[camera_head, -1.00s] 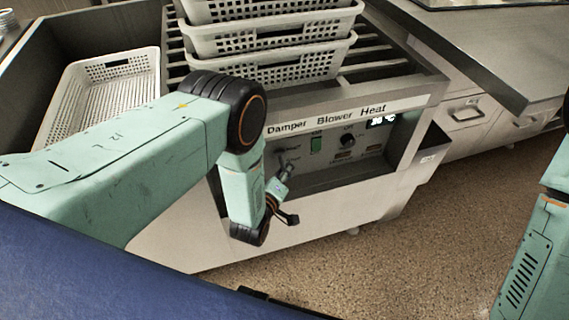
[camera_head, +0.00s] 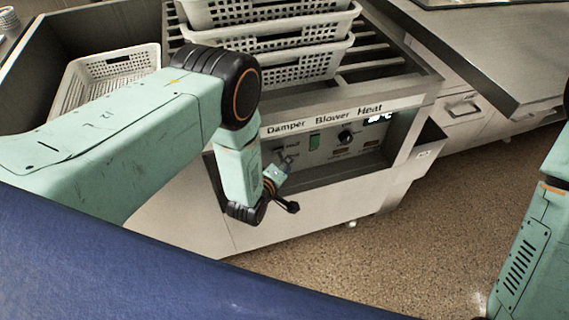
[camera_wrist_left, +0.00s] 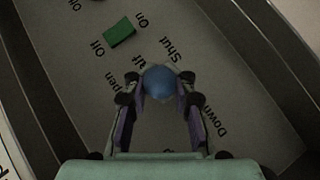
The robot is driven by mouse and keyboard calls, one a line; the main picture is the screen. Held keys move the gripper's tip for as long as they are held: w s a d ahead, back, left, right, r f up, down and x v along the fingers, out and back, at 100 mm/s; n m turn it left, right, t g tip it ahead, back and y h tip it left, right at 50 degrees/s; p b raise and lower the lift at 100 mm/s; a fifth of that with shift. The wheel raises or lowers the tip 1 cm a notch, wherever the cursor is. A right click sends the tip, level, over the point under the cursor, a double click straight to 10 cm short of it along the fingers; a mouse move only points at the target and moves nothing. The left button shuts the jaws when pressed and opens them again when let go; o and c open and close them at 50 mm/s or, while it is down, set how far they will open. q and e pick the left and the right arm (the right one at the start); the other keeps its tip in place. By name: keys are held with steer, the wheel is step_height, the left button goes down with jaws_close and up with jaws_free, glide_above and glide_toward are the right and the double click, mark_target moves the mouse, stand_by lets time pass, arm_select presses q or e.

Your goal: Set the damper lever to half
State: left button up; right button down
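The damper lever shows in the left wrist view as a round blue knob (camera_wrist_left: 160,83) on the grey control panel. Printed words "Shut", a partly hidden word ending in "lf", and "Open" curve around it. My left gripper (camera_wrist_left: 160,92) has its two fingers apart, one on each side of the knob; I cannot tell whether either touches it. The knob hides the lever's shaft. In the head view my left gripper (camera_head: 286,163) reaches up to the panel (camera_head: 330,150) under the "Damper" label and covers most of the lever. My right gripper is out of view.
A green switch (camera_wrist_left: 119,32) marked On and Off sits beside the lever; it also shows in the head view (camera_head: 314,142). A black knob (camera_head: 346,137) and a lit display (camera_head: 378,119) are farther right. Stacked white baskets (camera_head: 290,68) stand on the slatted top above.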

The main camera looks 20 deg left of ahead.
arm_select(q)
steer(key=o, duration=0.6)
steer(key=shift+s, duration=0.1)
steer(key=v, duration=1.2)
steer(key=s+a+f+m+g+y, duration=0.1)
steer(key=s+a+f+m+g, duration=0.1)
steer(key=s+f+m+g, duration=0.7)
steer(key=s+a+r+m+g, duration=0.1)
steer(key=s+r+g, duration=0.1)
steer(key=s, duration=0.7)
steer(key=s+a+r+m+g, duration=0.1)
steer(key=s+r, duration=0.3)
steer(key=s, duration=0.5)
steer(key=shift+a+r+g+y, duration=0.15)
steer(key=shift+a+g+y, duration=0.15)
steer(key=shift+a+g, duration=0.35)
